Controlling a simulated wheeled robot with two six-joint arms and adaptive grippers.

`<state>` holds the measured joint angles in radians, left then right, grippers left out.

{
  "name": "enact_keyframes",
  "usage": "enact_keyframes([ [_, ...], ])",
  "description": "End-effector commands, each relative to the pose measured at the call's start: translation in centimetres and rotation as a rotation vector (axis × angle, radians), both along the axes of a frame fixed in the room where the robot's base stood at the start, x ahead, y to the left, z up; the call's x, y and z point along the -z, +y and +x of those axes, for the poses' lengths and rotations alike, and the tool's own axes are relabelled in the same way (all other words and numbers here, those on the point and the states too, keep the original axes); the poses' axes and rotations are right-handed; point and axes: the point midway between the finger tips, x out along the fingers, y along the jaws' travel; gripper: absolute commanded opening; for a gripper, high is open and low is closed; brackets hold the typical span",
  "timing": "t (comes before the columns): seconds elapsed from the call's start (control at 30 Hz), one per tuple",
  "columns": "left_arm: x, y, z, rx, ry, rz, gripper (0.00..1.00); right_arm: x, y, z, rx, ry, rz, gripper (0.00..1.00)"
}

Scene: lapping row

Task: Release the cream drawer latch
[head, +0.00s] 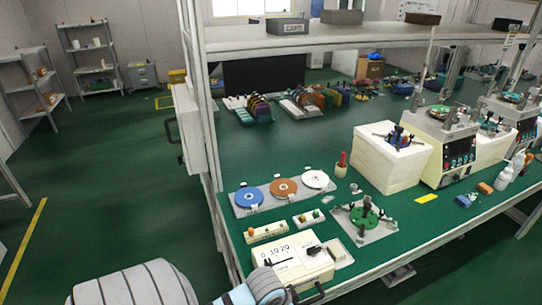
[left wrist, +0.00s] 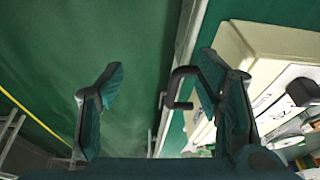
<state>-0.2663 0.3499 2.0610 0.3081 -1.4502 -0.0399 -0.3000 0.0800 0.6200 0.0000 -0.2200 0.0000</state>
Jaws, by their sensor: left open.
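The cream box (head: 290,262) with a printed scale and a black knob (head: 313,250) on its top sits at the near edge of the green bench. A black C-shaped handle (head: 312,295) sticks out from its near side. In the left wrist view the handle (left wrist: 178,88) shows between the fingers, closer to the right finger, with the cream box (left wrist: 232,62) behind it. My left gripper (left wrist: 165,105) is open and empty; I cannot tell whether it touches the handle. My right gripper is out of view.
Small cream blocks (head: 266,232) and a grey tray (head: 239,207) with coloured discs lie behind the box. A green fixture (head: 366,218) stands to its right. A post (head: 200,110) with a cream cabinet rises at the left. Open floor (head: 110,210) lies left of the bench.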

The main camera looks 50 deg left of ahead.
Motion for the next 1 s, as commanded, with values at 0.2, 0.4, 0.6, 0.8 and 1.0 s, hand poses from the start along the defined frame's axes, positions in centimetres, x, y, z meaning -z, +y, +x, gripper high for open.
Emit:
enact_keyframes([
  [0.2, 5.9, -0.6, -3.2, -0.08, 0.027, 0.015, 0.6, 1.5, 0.0, 0.0, 0.0, 0.0, 0.0, 0.4],
  [0.4, 11.2, -0.2, -4.6, -0.123, 0.047, 0.024, 0.6, 2.6, 0.0, 0.0, 0.0, 0.0, 0.0, 0.4],
  [0.6, 14.0, 0.2, -5.4, -0.141, 0.058, 0.03, 0.6, 3.1, 0.0, 0.0, 0.0, 0.0, 0.0, 0.4],
  [0.8, 14.4, 0.2, -5.5, -0.144, 0.058, 0.03, 0.6, 3.0, 0.0, 0.0, 0.0, 0.0, 0.0, 0.4],
  [1.0, 14.3, 0.2, -5.5, -0.143, 0.058, 0.031, 0.6, 3.0, 0.0, 0.0, 0.0, 0.0, 0.0, 0.4],
])
